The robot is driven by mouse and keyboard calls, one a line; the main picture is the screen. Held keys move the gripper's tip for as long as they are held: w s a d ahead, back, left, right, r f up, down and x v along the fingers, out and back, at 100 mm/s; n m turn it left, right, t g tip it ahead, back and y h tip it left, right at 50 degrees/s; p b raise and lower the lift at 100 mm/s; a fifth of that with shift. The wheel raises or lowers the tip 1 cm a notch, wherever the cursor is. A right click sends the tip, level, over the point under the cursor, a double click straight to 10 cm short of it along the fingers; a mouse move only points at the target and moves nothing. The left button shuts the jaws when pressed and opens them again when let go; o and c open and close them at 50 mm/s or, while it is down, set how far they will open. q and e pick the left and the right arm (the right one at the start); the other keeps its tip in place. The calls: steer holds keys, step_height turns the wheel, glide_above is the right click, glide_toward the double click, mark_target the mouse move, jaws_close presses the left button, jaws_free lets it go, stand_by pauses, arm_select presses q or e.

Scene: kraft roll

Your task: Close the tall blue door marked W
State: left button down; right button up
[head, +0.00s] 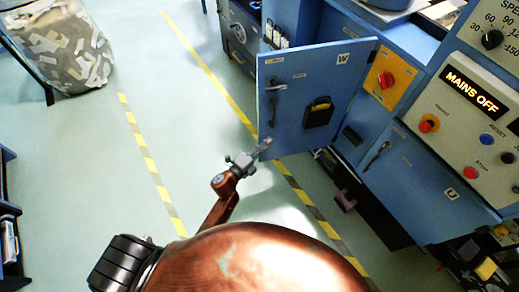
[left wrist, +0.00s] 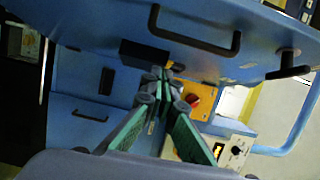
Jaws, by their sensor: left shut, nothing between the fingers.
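The tall blue door marked W (head: 295,110) stands open, swung out from the blue cabinet front. Its visible face has the W label, dark handles at the left and a black box lower right. In the left wrist view the blue door (left wrist: 110,22) spans the top, tilted, with dark handles. My left gripper (head: 264,146) is at the door's lower left corner in the head view, shut and empty. The left wrist view shows its closed fingertips (left wrist: 163,76) close to the panel; I cannot tell whether they touch. My right gripper is not in view.
Right of the door are an orange panel with a red knob (head: 385,80), a lower blue door marked U (head: 425,175) and a control panel reading MAINS OFF (head: 474,91). A bin of scraps (head: 65,45) stands far left. The floor left of the door is clear.

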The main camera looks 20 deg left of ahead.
arm_select(q)
steer(key=shift+w+a, duration=0.2)
steer(key=shift+w, duration=1.2)
steer(key=shift+w+a, duration=0.2)
steer(key=shift+w, duration=1.2)
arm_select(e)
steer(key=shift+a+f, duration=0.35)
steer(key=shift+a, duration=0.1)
arm_select(q)
steer(key=shift+a+b, duration=0.1)
steer(key=shift+b, duration=0.2)
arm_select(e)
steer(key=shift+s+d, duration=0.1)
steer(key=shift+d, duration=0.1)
